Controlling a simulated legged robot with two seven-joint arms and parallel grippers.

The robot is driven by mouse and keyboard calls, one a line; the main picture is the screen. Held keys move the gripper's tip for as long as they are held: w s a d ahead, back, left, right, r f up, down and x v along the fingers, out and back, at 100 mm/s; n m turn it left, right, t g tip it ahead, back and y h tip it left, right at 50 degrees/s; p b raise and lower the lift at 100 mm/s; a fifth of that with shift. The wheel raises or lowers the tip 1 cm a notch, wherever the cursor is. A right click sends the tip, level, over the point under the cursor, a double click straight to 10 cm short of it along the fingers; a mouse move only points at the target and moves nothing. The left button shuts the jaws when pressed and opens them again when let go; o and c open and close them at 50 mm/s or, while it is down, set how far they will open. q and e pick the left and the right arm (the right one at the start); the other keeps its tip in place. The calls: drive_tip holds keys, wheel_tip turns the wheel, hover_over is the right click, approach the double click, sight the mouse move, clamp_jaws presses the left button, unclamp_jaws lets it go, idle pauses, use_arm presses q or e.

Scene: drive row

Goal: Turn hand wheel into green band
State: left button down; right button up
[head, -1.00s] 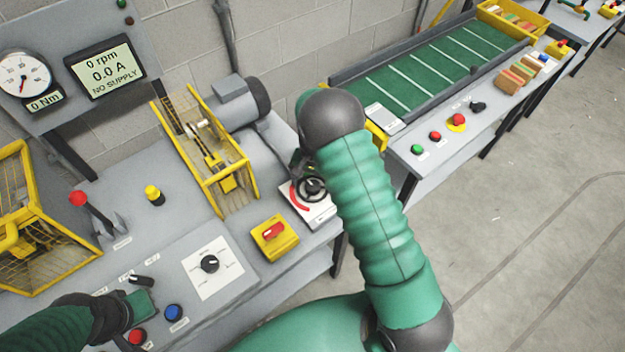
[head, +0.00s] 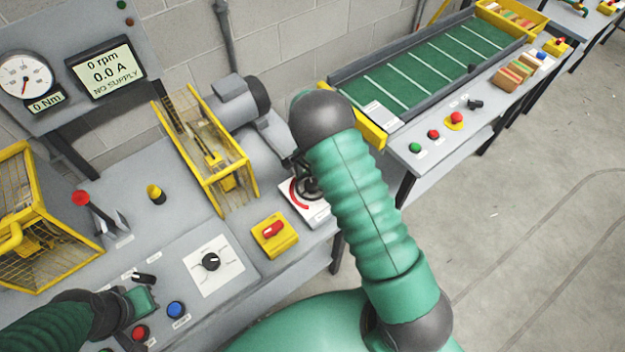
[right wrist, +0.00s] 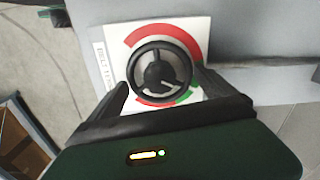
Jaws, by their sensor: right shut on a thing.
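The hand wheel (right wrist: 160,68) is dark and round with spokes, mounted on a white plate (right wrist: 107,37). A red arc (right wrist: 165,32) runs above it, and a small green band (right wrist: 184,97) shows at lower right beside a shorter red stretch. A short pale mark on the wheel lies at lower right, near the green band. My right gripper (right wrist: 162,80) is shut on the wheel, a finger at either side. In the head view my right arm partly hides the wheel (head: 308,187). My left gripper (head: 138,303) is over the front panel at lower left; its jaws are unclear.
A yellow box with a red switch (head: 272,232) and a dial (head: 211,262) sit near the wheel. A yellow guard (head: 208,150) and motor (head: 235,105) stand behind. The display (head: 104,68) reads 0 rpm, NO SUPPLY. A green conveyor (head: 430,70) is to the right.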

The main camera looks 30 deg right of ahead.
sight(312, 182)
drive_tip(key=shift+a, duration=0.1)
drive_tip(key=o, duration=1)
drive_tip(key=shift+w, duration=0.1)
drive_tip(key=shift+r, duration=0.1)
wheel_tip(312, 182, up, 16)
drive_tip(key=shift+r+b, duration=0.25)
drive_tip(key=shift+b, duration=0.35)
drive_tip(key=s+a+n+t, duration=0.1)
drive_tip(key=s+a+n, duration=0.2)
drive_tip(key=s+n, duration=0.2)
drive_tip(key=s+a+f+n, duration=0.1)
drive_tip(key=s+a+n, duration=0.3)
drive_tip(key=s+n, duration=0.1)
drive_tip(key=s+a+n+t, duration=0.1)
drive_tip(key=s+a+n, duration=0.3)
drive_tip(key=s+n, duration=0.1)
drive_tip(key=shift+s+a+f+t, duration=0.2)
drive_tip(key=shift+s+f+t, duration=0.1)
drive_tip(key=shift+s, duration=0.15)
